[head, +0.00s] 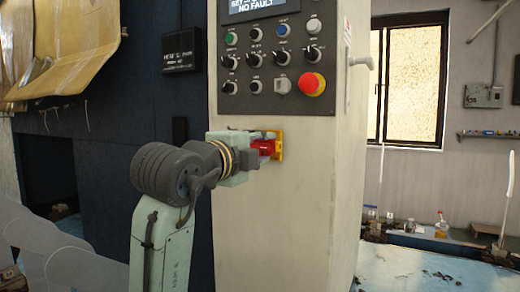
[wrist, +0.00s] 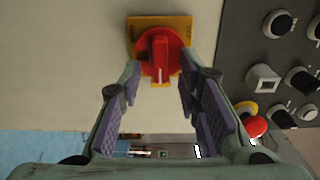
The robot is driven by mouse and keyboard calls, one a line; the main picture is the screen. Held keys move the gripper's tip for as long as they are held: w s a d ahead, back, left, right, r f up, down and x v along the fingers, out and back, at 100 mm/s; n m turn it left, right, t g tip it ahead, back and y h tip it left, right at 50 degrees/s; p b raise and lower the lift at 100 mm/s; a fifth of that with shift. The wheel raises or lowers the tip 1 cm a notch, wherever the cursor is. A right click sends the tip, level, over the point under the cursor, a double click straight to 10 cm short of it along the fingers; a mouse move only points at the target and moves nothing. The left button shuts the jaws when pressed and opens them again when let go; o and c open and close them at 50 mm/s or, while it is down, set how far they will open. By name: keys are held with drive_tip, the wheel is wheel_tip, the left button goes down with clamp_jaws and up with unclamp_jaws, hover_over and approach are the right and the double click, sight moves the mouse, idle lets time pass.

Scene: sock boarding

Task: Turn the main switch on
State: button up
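The main switch is a red rotary knob (wrist: 160,55) on a yellow plate (wrist: 183,25). In the head view the red switch (head: 263,147) and its yellow plate (head: 280,146) sit on the cabinet front below the button panel, partly hidden by my gripper. The knob's raised handle runs upright in the wrist view. My gripper (wrist: 160,74) is open, with one purple-padded finger on each side of the handle and gaps between. Its tips reach the knob's lower edge in the wrist view; contact is not clear. In the head view my gripper (head: 258,148) is at the switch.
The button panel (head: 240,101) has several knobs and buttons and a red emergency stop (head: 312,84) above the switch. The emergency stop also shows near my right finger in the wrist view (wrist: 254,127). The cabinet front (head: 285,230) below the switch is bare.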

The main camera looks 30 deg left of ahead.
drive_tip(key=shift+s, duration=0.1)
drive_tip(key=s, duration=1.1)
drive_tip(key=shift+s+d, duration=0.35)
drive_tip(key=shift+s, duration=0.05)
